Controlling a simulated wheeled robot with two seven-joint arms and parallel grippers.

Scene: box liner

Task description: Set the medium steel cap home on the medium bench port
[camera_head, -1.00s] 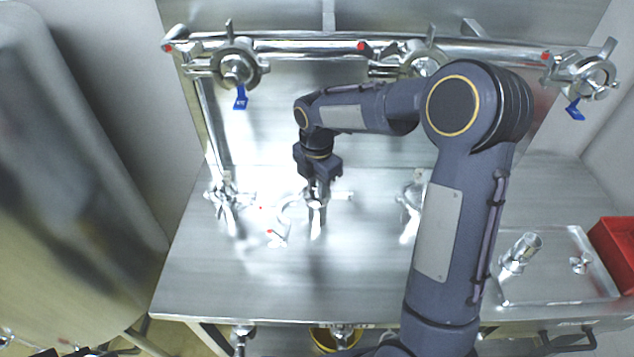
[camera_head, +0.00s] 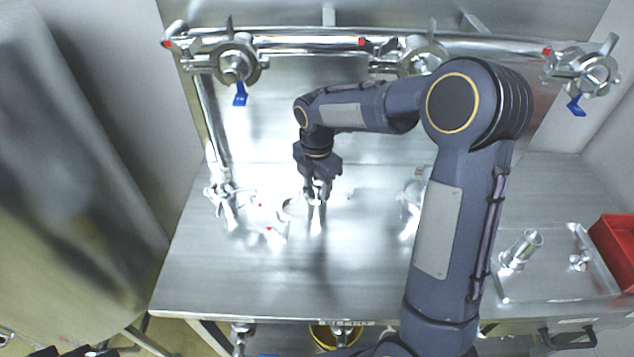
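My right gripper (camera_head: 317,198) points straight down over the middle of the bench, at the middle bench port. Its fingers are small and glare surrounds them, so I cannot tell if they are open or shut, or on what. The medium steel cap cannot be told apart from the bright metal at the fingers. The middle port is mostly hidden by the gripper. An open steel clamp (camera_head: 284,214) with red marks lies just left of the fingers. My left gripper is not in view.
Other clamped bench fittings stand at left (camera_head: 224,196) and right (camera_head: 411,200), the right one close to my arm. A tray (camera_head: 540,290) at right holds a steel tube piece (camera_head: 522,249) and a small part (camera_head: 580,261). A red bin (camera_head: 616,252) is beside it. The front bench is clear.

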